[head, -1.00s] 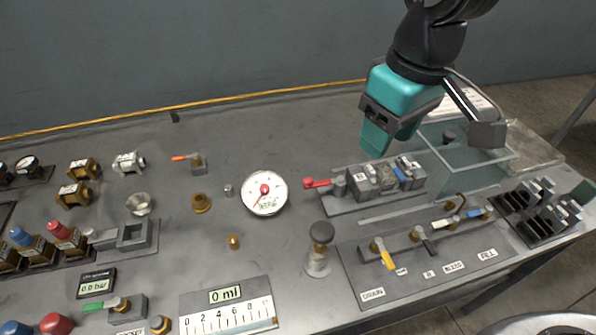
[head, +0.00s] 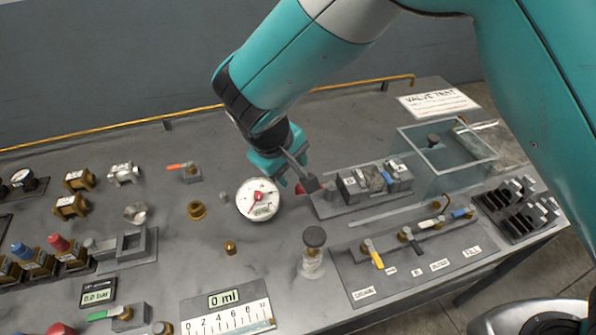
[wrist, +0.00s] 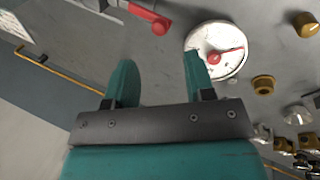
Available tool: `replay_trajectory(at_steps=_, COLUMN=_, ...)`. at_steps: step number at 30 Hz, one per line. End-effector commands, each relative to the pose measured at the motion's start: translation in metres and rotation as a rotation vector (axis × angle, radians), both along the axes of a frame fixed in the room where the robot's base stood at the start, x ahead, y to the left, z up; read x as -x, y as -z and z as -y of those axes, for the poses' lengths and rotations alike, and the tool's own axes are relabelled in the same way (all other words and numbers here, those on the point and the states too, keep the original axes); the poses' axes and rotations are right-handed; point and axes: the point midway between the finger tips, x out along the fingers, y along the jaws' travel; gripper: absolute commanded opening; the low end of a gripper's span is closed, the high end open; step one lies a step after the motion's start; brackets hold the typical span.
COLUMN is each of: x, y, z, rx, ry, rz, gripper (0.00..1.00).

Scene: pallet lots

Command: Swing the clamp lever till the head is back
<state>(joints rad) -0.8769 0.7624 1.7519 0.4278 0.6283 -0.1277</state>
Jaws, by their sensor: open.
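The clamp lever, with a red handle (head: 300,189), sits at the left end of a grey clamp base with several blocks (head: 375,181) in it. In the head view my gripper partly hides the lever. In the wrist view the red lever (wrist: 150,19) shows at the top edge, beyond the fingertips. My gripper (wrist: 158,72) is open, with nothing between its fingers. In the head view my gripper (head: 292,178) hangs over the lever's red end, just right of the gauge. Whether it touches the lever I cannot tell.
A round white gauge (head: 259,200) lies close left of my gripper, and it shows behind the right finger in the wrist view (wrist: 216,50). A plunger with a black knob (head: 314,238) stands in front. A valve panel (head: 365,283) and a clear tank (head: 447,158) lie to the right.

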Motion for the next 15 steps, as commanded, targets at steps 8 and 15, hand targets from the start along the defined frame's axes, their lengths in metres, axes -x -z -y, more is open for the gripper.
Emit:
replay_trajectory(at_steps=8, x=-0.013, y=0.051, z=0.014, rx=0.001, ry=0.001, rz=-0.001, gripper=0.49)
replay_trajectory(at_steps=15, x=-0.018, y=0.071, z=0.018, rx=-0.001, ry=0.0, rz=0.0, gripper=0.49)
